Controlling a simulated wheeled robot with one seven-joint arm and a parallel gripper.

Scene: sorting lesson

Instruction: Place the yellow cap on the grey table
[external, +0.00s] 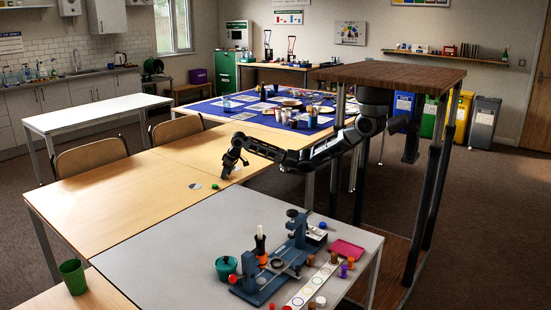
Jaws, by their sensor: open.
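The grey table (170,240) stands in the front middle of the external view. I cannot make out a yellow cap for certain; the small things are tiny at this distance. My gripper (232,166) is open and low over the wooden table (130,190), behind the grey table. A small green cap-like piece (215,186) lies on the wood just in front of and left of my gripper. A pale grey piece (195,186) lies left of it. What is between or behind the fingers is too small and dark to tell.
A green cup (73,277) stands at the front left. A blue cloth (215,108) with many items lies behind.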

